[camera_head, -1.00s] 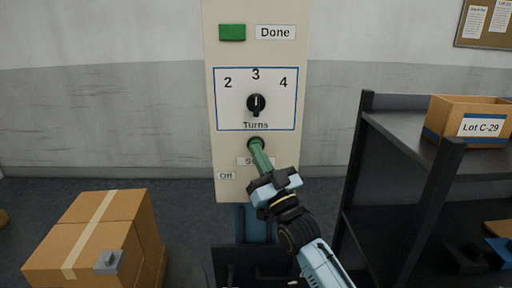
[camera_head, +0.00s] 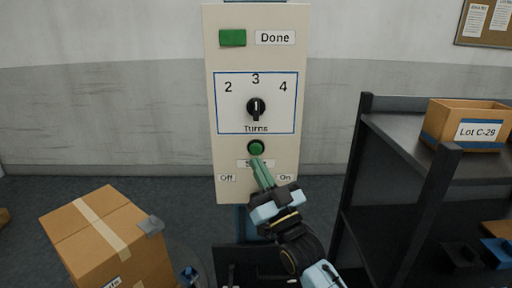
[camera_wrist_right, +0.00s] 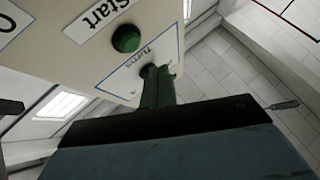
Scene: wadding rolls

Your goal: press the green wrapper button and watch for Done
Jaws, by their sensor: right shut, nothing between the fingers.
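The control panel (camera_head: 225,110) stands upright in the head view. Its round green button (camera_head: 256,148) is in full sight below the Turns dial (camera_head: 256,107), which points up to 3. The button also shows in the right wrist view (camera_wrist_right: 126,39), beside the Start label (camera_wrist_right: 97,18). A green rectangle (camera_head: 232,38) beside the Done label (camera_head: 275,38) is at the panel's top. My right gripper (camera_head: 258,164) is shut and empty, its green fingers just below the button and apart from it in the picture. It partly hides the Start label. My left gripper is not in view.
A cardboard box (camera_head: 105,238) is at the lower left with a grey piece (camera_head: 151,225) on its edge. A dark shelf (camera_head: 408,140) at the right bears an open box marked Lot C-29 (camera_head: 433,122). Off and On labels are low on the panel.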

